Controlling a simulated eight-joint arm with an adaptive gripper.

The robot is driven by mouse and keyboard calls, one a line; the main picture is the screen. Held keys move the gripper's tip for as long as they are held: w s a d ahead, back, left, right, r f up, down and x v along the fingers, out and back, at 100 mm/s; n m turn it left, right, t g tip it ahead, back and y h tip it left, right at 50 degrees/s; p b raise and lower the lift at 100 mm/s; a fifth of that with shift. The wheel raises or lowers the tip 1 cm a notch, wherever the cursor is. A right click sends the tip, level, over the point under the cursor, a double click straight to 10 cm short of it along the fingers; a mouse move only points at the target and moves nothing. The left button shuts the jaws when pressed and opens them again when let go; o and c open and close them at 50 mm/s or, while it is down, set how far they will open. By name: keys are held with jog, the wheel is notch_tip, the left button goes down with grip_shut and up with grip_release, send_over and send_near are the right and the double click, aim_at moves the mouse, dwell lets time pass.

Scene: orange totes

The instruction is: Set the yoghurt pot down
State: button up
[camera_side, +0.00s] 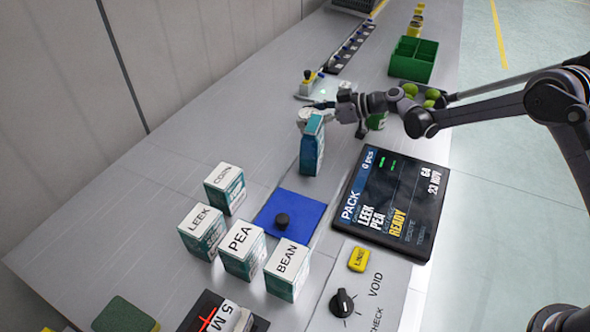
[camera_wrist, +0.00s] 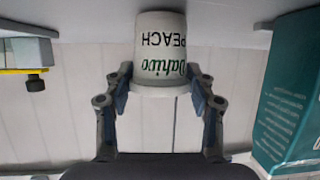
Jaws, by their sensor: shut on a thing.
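The yoghurt pot (camera_wrist: 160,48) is white, with "Dahivo" in green and "PEACH" in black. My gripper (camera_wrist: 160,82) is shut on it, one finger on each side near the wide rim. The wrist view is upside down, so the pot is upright, its narrow base towards the grey bench top. I cannot tell whether the base touches the bench. In the side view my gripper (camera_side: 320,106) is at mid-bench, and the pot (camera_side: 304,116) shows as a small white shape, partly hidden behind a teal carton (camera_side: 311,150).
The teal carton (camera_wrist: 288,95) stands close beside the pot. Cartons marked CORN (camera_side: 225,187), LEEK (camera_side: 203,231), PEA (camera_side: 241,250) and BEAN (camera_side: 287,268) stand near a blue mat (camera_side: 269,216). A dark display (camera_side: 395,203) and a green crate (camera_side: 413,60) lie right. Bench left of the carton is clear.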

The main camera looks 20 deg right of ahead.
jog(key=shift+f, duration=0.1)
jog(key=o, duration=1.4)
